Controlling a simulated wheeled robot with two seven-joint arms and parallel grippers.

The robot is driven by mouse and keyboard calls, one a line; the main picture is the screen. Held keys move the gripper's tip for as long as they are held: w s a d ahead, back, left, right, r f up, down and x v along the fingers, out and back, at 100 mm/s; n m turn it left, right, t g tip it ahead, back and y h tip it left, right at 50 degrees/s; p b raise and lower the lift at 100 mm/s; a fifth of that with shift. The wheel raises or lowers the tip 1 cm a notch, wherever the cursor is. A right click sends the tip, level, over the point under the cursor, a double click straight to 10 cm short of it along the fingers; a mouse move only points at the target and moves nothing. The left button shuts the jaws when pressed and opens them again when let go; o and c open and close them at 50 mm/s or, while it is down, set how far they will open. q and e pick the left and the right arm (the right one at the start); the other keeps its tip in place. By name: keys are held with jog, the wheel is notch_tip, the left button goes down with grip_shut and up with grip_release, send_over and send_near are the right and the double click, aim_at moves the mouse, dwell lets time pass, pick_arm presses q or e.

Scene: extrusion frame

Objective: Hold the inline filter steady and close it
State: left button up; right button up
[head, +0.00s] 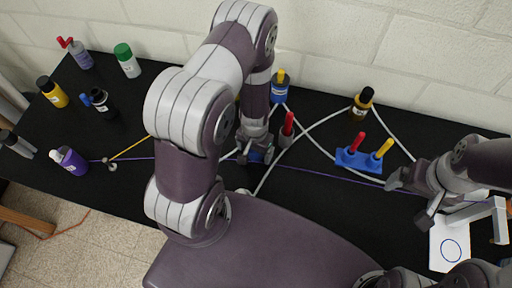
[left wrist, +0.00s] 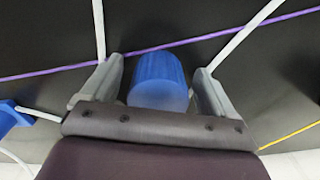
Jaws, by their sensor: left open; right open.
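A blue cylinder (left wrist: 160,80), which looks like the inline filter, stands between the fingers of my left gripper (left wrist: 160,66) in the left wrist view. The fingers are open on both sides of it, and I cannot tell whether either touches it. In the head view my left gripper (head: 256,157) points down at the middle of the black table. Only a little blue of the filter (head: 257,156) shows there; the rest is hidden. My right gripper (head: 409,201) is open and empty over the right side of the table.
A blue block (head: 358,161) with red and yellow handles lies right of the filter. A red-handled part (head: 287,130) is close to my left gripper. White tubes and a purple cord (head: 310,173) cross the table (head: 330,225). Bottles stand at the left; a white stand (head: 449,252) is at right.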

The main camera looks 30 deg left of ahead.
pick_arm(q)
jog(key=c, duration=1)
jog(key=shift+r, duration=0.1)
jog(key=r, duration=0.2)
jog(key=r+p, duration=0.1)
jog(key=r, duration=0.1)
jog(key=shift+d+r, duration=0.2)
jog(key=shift+r, duration=0.05)
jog(key=shift+c, duration=0.2)
jog(key=s+d+r+p, duration=0.1)
jog(key=s+d+r, duration=0.4)
jog(key=d, duration=0.4)
jog(key=shift+s+d+r, duration=0.35)
jog(key=shift+s+r, duration=0.05)
jog(key=shift+r, duration=0.3)
pick_arm(e)
notch_tip(320, 180, up, 2)
jog(key=shift+c, duration=0.4)
